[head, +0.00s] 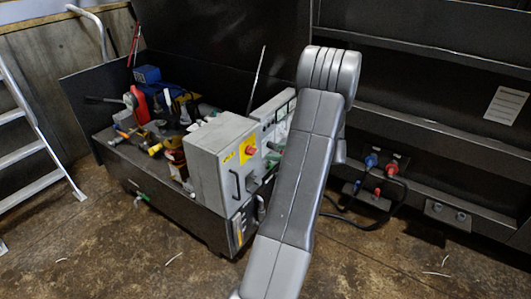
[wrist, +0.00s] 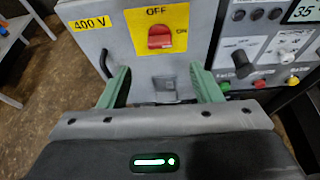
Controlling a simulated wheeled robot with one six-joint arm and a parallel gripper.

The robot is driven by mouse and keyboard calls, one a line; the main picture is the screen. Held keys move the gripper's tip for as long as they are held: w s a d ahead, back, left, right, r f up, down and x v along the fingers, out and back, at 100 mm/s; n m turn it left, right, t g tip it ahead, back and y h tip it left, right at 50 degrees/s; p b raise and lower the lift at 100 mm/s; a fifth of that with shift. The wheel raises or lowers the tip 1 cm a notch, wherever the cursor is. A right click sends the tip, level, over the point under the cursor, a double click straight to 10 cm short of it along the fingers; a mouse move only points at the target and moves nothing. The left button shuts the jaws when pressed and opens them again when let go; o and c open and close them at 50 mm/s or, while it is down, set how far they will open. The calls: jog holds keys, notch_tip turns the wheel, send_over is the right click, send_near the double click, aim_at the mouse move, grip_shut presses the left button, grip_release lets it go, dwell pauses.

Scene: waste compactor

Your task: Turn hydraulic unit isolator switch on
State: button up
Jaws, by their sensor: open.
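The isolator switch is a red rotary knob (wrist: 160,37) on a yellow plate (wrist: 178,17), with OFF printed above and ON at the right. I cannot tell clearly which mark its handle points to. It sits on the front of a grey box (wrist: 90,42) labelled 400 V. In the head view the red knob (head: 250,150) shows on the grey box (head: 212,165). My gripper (wrist: 162,82) is open and empty, its two green fingers apart, pointing at the box front just below the knob. In the head view my arm largely hides the gripper.
A black handle (wrist: 105,64) stands out at the box's left. A control panel (wrist: 265,50) with knobs and buttons adjoins at the right. A ladder (head: 25,140) stands far left; cables and sockets (head: 375,175) are at the right.

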aim_at(255, 151)
jog(key=shift+v, duration=1.75)
jog(key=x, duration=1.4)
jog(key=shift+f, duration=0.1)
jog(key=shift+s+d+r, duration=0.1)
jog(key=shift+r, duration=0.1)
